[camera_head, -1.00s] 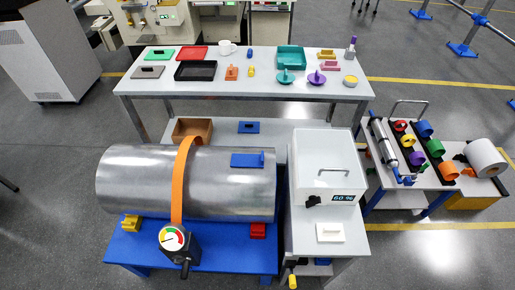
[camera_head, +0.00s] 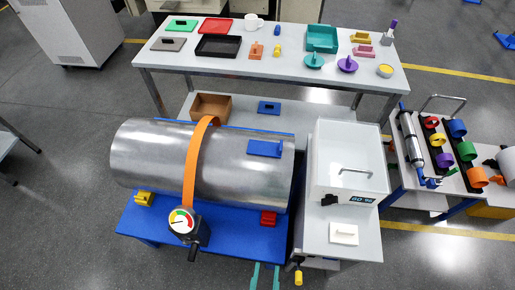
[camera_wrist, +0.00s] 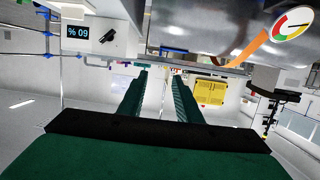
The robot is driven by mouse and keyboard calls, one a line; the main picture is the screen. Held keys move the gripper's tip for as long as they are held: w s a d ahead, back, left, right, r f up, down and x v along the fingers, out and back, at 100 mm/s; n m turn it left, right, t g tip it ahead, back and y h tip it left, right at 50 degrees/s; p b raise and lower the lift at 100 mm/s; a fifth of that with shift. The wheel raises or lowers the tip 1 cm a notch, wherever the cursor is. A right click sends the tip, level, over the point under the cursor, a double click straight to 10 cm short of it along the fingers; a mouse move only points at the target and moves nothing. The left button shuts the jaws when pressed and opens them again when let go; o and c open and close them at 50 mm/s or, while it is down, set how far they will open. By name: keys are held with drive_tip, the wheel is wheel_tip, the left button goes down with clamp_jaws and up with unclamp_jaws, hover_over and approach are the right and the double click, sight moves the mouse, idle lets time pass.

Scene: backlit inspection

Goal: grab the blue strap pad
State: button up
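A blue pad (camera_head: 265,148) with a small raised tab lies on the upper right of the large metal cylinder, right of the orange strap. A similar blue piece (camera_head: 269,107) lies on the low shelf behind the cylinder. I cannot tell from looks alone which one is called the strap pad. My gripper (camera_head: 265,276) shows at the bottom edge of the head view, in front of the blue stand and well short of both blue pieces. In the wrist view its two green fingers (camera_wrist: 160,78) are apart with nothing between them.
The metal cylinder (camera_head: 145,150) rests on a blue stand (camera_head: 240,238), with an orange strap (camera_head: 192,165) and a gauge (camera_head: 182,220). A white box (camera_head: 345,155) stands to the right. A yellow block (camera_wrist: 210,92) shows beyond the fingers in the wrist view. A table (camera_head: 300,62) stands behind.

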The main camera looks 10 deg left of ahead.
drive_tip(key=f+x, duration=0.2)
drive_tip(key=x, duration=0.9)
drive_tip(key=g, duration=0.2)
approach(281, 146)
drive_tip(key=x, duration=0.5)
drive_tip(key=shift+w+d+f, duration=0.1)
drive_tip(key=shift+d+f, duration=0.1)
drive_tip(key=x, duration=0.4)
drive_tip(key=shift+w+a, duration=0.25)
drive_tip(key=shift+w, duration=0.05)
drive_tip(key=shift+w+d+f, duration=0.15)
drive_tip(key=shift+w, duration=0.2)
drive_tip(key=shift+s, duration=0.1)
clamp_jaws()
